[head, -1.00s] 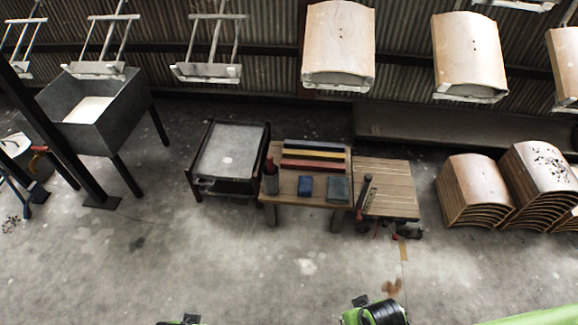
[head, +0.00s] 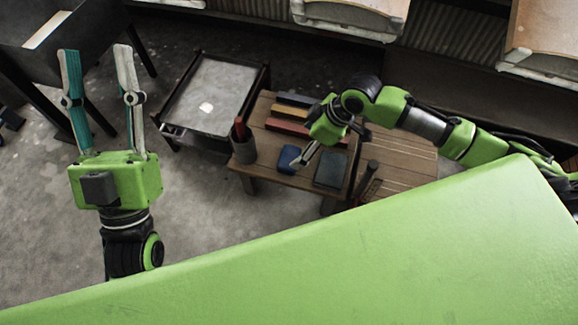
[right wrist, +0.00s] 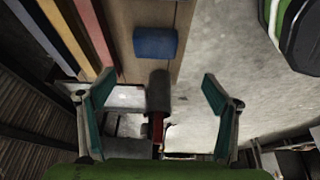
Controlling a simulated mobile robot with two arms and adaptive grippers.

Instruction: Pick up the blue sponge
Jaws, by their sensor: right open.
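The blue sponge (head: 288,158) lies on the wooden table, near its front edge in the head view. It also shows in the right wrist view (right wrist: 155,42), beyond my right fingertips and not between them. My right gripper (head: 318,150) is over the table, close to the sponge. Its fingers are spread and empty in the right wrist view (right wrist: 158,77). My left gripper (head: 95,53) is raised at the left of the head view, pointing up the picture, open and empty, far from the sponge.
The wooden table (head: 262,170) also holds a dark cup (head: 244,151) with red items, a grey-blue block (head: 331,170) and yellow, red and blue bars. A grey-topped cart (head: 213,95) stands left of it. Open floor lies in front.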

